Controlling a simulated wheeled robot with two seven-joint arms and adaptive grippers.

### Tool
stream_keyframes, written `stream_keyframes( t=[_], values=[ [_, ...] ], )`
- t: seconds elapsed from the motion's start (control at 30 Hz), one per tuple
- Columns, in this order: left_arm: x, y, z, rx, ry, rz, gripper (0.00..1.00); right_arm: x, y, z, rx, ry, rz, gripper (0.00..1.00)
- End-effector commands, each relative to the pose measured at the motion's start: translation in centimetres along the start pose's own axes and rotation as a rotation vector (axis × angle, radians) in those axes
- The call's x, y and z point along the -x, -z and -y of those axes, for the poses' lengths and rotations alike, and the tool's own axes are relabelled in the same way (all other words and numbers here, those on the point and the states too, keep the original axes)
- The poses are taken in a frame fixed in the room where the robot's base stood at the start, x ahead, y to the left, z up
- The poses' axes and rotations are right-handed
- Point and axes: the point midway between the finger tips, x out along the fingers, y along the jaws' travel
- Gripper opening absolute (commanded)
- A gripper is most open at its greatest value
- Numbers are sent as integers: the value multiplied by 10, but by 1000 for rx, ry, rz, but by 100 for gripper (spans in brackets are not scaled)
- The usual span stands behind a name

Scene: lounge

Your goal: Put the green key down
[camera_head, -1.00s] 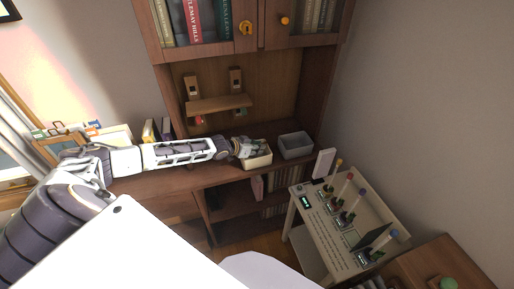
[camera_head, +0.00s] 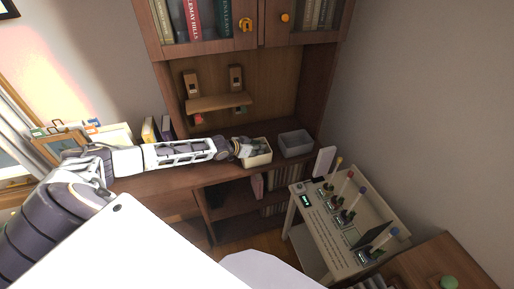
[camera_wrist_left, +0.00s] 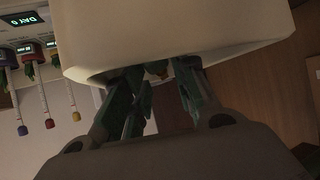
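My left gripper (camera_head: 256,147) is at the small cream box (camera_head: 259,161) on the desk, with its fingers at the box's opening. In the left wrist view my left gripper (camera_wrist_left: 160,88) has its dark fingers spread apart, with their tips partly hidden by the cream box wall (camera_wrist_left: 165,35). A small yellowish thing (camera_wrist_left: 157,68) shows between the fingers, too little of it to name. I cannot make out a green key in or near the gripper. A small greenish thing (camera_head: 240,111) shows under the little wall shelf, too small to identify. My right gripper is not in view.
A grey bin (camera_head: 296,144) stands just right of the cream box. The small shelf (camera_head: 218,103) is above and behind it. A console with coloured levers (camera_head: 345,225) stands to the right. Books (camera_head: 152,131) stand at the desk's left.

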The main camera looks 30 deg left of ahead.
Motion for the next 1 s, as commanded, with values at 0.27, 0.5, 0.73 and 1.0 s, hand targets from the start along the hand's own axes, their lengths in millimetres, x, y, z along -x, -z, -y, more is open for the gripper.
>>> stream_keyframes(
  t=[0.27, 0.5, 0.73, 1.0],
  values=[
    [0, 0, 0, 0, 0, 0, 43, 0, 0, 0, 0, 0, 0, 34],
    [2, 3, 0, 0, 0, 0, 43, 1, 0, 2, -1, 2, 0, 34],
    [10, 10, 0, 1, 0, 1, 43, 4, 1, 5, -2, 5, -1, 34],
    [26, 9, 1, 0, 1, 2, 43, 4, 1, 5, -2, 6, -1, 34]
  ],
)
